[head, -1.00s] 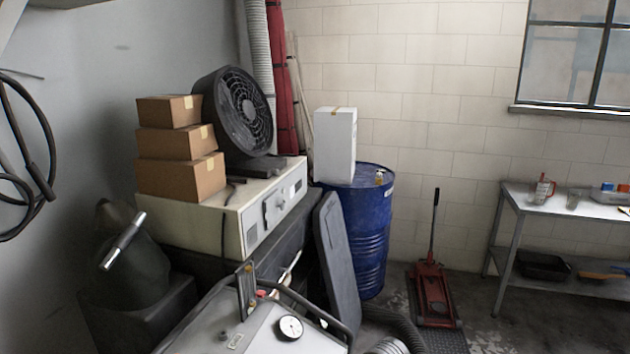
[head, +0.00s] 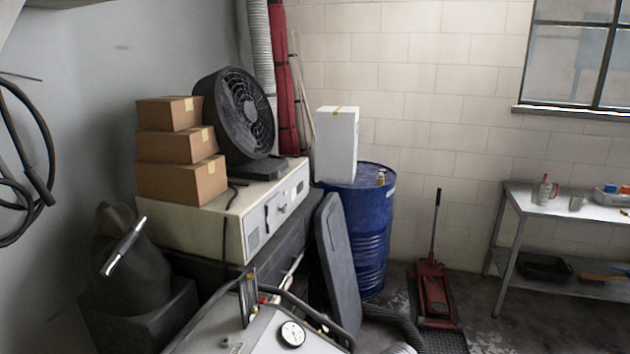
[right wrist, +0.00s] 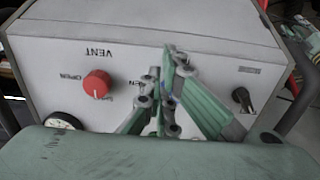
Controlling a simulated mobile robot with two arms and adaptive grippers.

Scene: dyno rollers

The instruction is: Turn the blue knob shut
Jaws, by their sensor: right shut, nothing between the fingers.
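In the right wrist view, my right gripper (right wrist: 168,60) is shut over the middle of a pale control panel (right wrist: 210,62), its green-padded fingers together with nothing between them. A small patch of blue (right wrist: 171,98), apparently the blue knob, shows among the finger links. The gripper hides most of it, so I cannot tell its angle or whether the fingers touch it. A red knob (right wrist: 97,84) sits to the left and a black knob (right wrist: 243,99) to the right. The panel lettering, including "VENT", appears upside down. My left gripper is in neither view.
In the head view, a grey machine with a round gauge (head: 292,334) stands at the bottom centre, with a dark tube rail around it. Boxes (head: 182,182), a black fan (head: 240,115) and a blue drum (head: 362,230) stand behind. A red floor jack (head: 432,295) is at right.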

